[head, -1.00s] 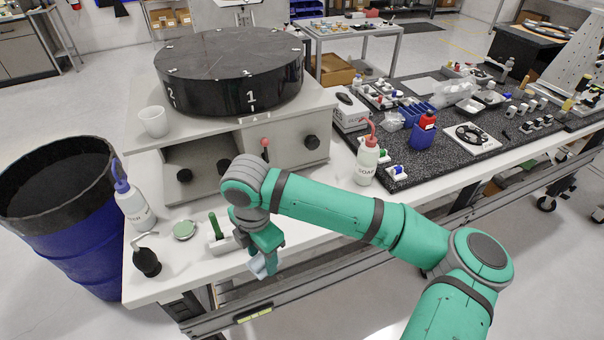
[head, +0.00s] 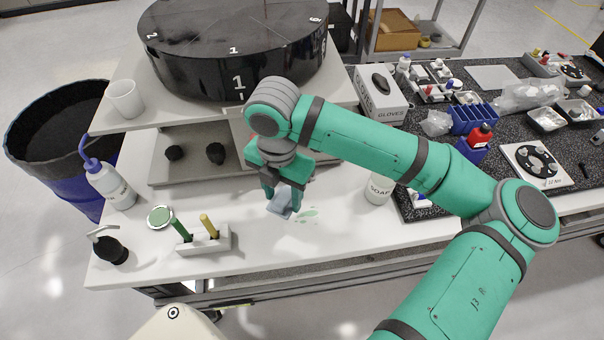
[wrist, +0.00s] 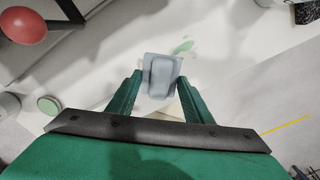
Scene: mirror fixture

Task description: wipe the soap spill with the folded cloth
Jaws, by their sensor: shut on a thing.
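The folded cloth (head: 281,202) is a small blue-grey pad. My gripper (head: 282,192) is shut on it, just above or at the white tabletop; I cannot tell whether the cloth touches. In the wrist view the cloth (wrist: 161,75) sits between the two green fingers of my gripper (wrist: 160,92). The soap spill (head: 305,214) is a pale green smear on the table just right of the cloth in the head view. It shows in the wrist view (wrist: 183,47) beyond the cloth. The cloth or gripper may hide part of it.
A brush holder (head: 203,240), a round tin (head: 160,217), a wash bottle (head: 112,186) and a black pump bottle (head: 110,248) stand to the left. A knobbed grey panel (head: 190,158) lies behind.

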